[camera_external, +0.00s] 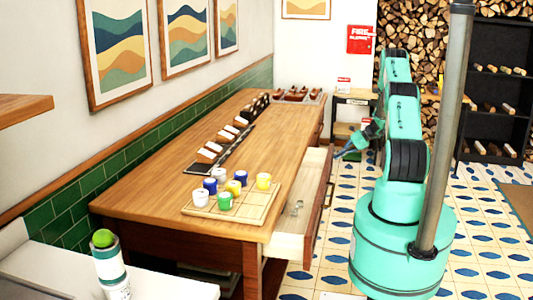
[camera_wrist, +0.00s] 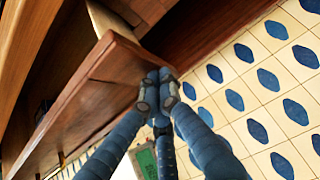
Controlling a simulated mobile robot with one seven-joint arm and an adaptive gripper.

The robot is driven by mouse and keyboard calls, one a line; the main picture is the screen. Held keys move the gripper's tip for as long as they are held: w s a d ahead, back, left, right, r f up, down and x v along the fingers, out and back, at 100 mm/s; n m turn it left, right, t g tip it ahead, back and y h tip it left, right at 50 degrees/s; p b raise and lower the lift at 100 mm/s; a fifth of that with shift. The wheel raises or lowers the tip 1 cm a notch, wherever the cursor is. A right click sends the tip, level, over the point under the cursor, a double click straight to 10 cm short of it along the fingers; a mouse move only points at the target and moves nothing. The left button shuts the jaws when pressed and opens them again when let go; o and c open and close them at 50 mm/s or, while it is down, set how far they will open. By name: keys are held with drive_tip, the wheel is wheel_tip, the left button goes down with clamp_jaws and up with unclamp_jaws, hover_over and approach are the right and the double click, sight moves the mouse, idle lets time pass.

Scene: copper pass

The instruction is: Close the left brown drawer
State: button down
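The brown drawer (camera_external: 320,197) is pulled well out from the near right side of the long wooden counter. Its pale inside shows, with small clear items in it. In the wrist view its brown front (camera_wrist: 88,95) runs diagonally, and a bit of its pale side shows behind. My gripper (camera_external: 347,149) is on the outer side of the drawer, near the far end of its front. In the wrist view my gripper's fingertips (camera_wrist: 158,90) are together, with nothing seen between them. They are right by the drawer front's end; whether they touch it I cannot tell.
The counter (camera_external: 150,190) carries a board with several coloured cups (camera_external: 226,201) and a rack of cards. Tiled floor (camera_external: 325,258) lies clear beside the drawer. A small side table (camera_external: 352,100) stands at the back. A dark shelf (camera_external: 497,90) stands at right.

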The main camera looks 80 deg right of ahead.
sight(320, 153)
drive_tip(key=w, duration=1.4)
drive_tip(key=shift+w, duration=0.35)
drive_tip(key=shift+s, duration=0.6)
drive_tip(key=s, duration=0.3)
drive_tip(key=shift+s+r, duration=0.15)
drive_tip(key=shift+s, duration=0.05)
drive_tip(key=p+v, duration=0.2)
drive_tip(key=v, duration=0.7)
drive_tip(key=shift+s, duration=0.2)
drive_tip(key=shift+r, duration=0.15)
